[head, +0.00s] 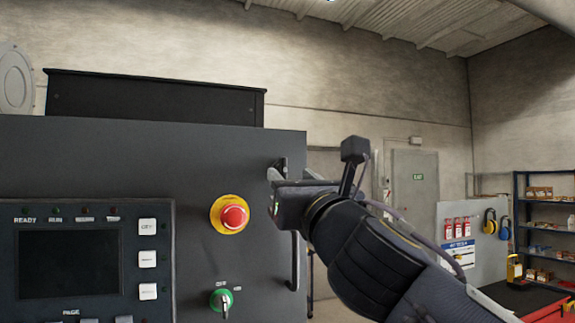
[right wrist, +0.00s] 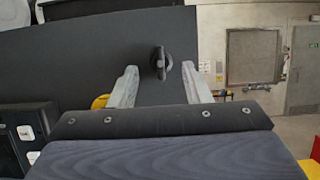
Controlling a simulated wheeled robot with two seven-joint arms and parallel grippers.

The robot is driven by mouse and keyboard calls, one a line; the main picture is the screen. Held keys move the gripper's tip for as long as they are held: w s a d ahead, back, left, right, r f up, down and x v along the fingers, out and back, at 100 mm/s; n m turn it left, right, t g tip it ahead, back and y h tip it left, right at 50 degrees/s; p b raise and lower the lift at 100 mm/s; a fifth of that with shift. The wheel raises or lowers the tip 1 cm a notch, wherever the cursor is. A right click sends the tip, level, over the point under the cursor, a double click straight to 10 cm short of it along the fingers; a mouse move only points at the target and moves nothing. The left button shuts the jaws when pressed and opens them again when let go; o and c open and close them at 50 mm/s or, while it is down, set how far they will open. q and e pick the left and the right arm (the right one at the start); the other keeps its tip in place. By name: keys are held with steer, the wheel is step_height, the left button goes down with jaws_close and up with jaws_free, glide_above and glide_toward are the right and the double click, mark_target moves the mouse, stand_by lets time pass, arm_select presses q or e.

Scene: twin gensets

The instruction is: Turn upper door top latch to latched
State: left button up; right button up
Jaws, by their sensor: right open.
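The upper door (head: 150,165) is a dark grey panel, also in the right wrist view (right wrist: 75,60). Its top latch (right wrist: 159,62) is a small black turn handle on a round base near the door's right edge, its grip roughly upright in the right wrist view. In the head view the latch (head: 284,164) is partly hidden by my right gripper (head: 272,192). That gripper is open, and its two pale fingers (right wrist: 160,70) stand either side of the latch in the right wrist view, with clear gaps. I cannot tell whether they reach its depth. My left gripper is not in view.
A red emergency stop (head: 234,216) on a yellow ring and a green switch (head: 221,299) sit left of the gripper. A control panel (head: 70,263) is farther left. A vertical black handle (head: 295,262) is below. Open room lies right of the door.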

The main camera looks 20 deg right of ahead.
mark_target(285, 170)
steer(key=shift+p+x, duration=0.4)
steer(key=shift+x, duration=1.1)
jaws_close()
steer(key=shift+f, duration=0.1)
